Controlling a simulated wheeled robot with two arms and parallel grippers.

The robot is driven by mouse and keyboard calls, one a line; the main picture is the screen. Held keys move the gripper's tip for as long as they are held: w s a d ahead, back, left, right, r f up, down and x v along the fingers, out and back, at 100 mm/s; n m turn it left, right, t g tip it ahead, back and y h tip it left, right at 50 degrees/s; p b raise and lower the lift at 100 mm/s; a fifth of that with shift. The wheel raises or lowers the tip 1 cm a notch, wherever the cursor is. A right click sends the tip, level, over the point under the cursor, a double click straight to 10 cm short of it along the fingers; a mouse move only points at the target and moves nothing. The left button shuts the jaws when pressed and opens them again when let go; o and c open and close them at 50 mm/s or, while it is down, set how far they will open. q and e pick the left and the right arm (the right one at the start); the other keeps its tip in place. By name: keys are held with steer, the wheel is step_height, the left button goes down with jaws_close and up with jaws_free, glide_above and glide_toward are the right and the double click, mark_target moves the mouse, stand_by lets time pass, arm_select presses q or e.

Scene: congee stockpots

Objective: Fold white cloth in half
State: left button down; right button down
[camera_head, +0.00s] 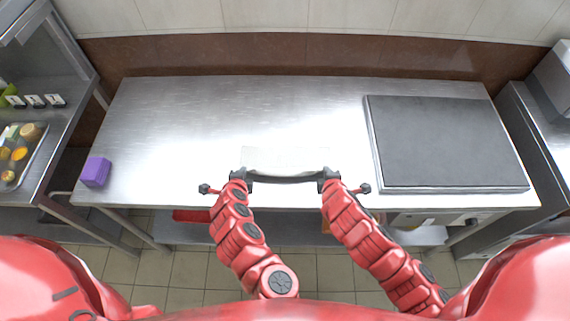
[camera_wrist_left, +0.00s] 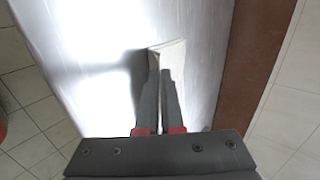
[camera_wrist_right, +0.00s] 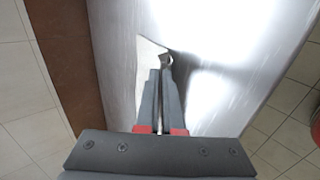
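The white cloth (camera_head: 286,160) lies near the front edge of the steel table, pale against the shiny top. Its near edge hangs slightly sagging between my two grippers and looks lifted and shaded. My left gripper (camera_head: 248,174) is at its near left corner and my right gripper (camera_head: 323,174) at its near right corner. In the left wrist view the fingers (camera_wrist_left: 164,75) are shut with cloth (camera_wrist_left: 174,56) at the tips. In the right wrist view the fingers (camera_wrist_right: 163,75) are shut on the cloth (camera_wrist_right: 148,54), a curled fold showing at the tips.
A dark flat griddle plate (camera_head: 445,143) takes up the right of the steel table (camera_head: 180,120). A purple block (camera_head: 95,172) sits at the front left corner. The table behind and left of the cloth is clear. A shelf with a food tray (camera_head: 22,150) stands at far left.

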arm_select(q)
steer(key=shift+s+f, duration=0.25)
steer(key=shift+s, duration=0.05)
arm_select(e)
steer(key=shift+s+f, duration=0.3)
steer(key=shift+f, duration=0.05)
arm_select(q)
steer(key=shift+s+f+t, duration=0.2)
steer(key=shift+f+t, duration=0.05)
steer(key=shift+t, duration=0.15)
arm_select(e)
steer(key=shift+s+f+t, duration=0.15)
steer(key=shift+f+t, duration=0.05)
steer(key=shift+t, duration=0.2)
arm_select(q)
steer(key=c, duration=0.7)
jaws_free()
arm_select(e)
steer(key=c, duration=0.7)
jaws_free()
steer(key=shift+r, duration=0.1)
